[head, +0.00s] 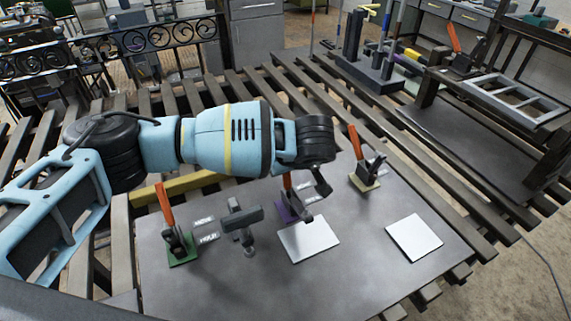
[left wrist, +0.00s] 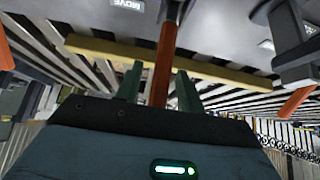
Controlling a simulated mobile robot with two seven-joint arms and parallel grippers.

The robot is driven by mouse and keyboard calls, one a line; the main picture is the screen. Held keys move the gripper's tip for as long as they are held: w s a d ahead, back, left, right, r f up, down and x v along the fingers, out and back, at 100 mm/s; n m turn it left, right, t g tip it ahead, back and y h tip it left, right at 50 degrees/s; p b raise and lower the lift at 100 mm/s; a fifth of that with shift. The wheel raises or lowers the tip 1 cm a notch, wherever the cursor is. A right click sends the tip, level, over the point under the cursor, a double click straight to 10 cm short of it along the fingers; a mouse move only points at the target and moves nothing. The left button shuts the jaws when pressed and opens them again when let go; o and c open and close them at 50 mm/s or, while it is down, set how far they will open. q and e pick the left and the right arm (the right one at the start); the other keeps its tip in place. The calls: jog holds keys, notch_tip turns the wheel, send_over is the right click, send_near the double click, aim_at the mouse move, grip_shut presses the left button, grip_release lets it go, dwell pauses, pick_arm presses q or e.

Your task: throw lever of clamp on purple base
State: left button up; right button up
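The clamp on the purple base (head: 285,214) stands near the middle of the grey table, partly hidden behind my left gripper (head: 306,190). Its orange lever (head: 287,182) stands up beside the gripper in the head view. In the left wrist view the orange lever (left wrist: 161,65) runs between the two fingers of my left gripper (left wrist: 158,88). The fingers are apart, with a visible gap on the lever's left side; contact on its right side is unclear. My right gripper is not in view.
A green-base clamp (head: 182,250) stands left and a yellow-base clamp (head: 364,181) right, both with raised orange levers. A dark T-shaped fixture (head: 242,217) stands between the green and purple bases. White plates (head: 309,239) and (head: 414,237) lie flat in front.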

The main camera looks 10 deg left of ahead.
pick_arm(q)
jog(key=v, duration=0.8)
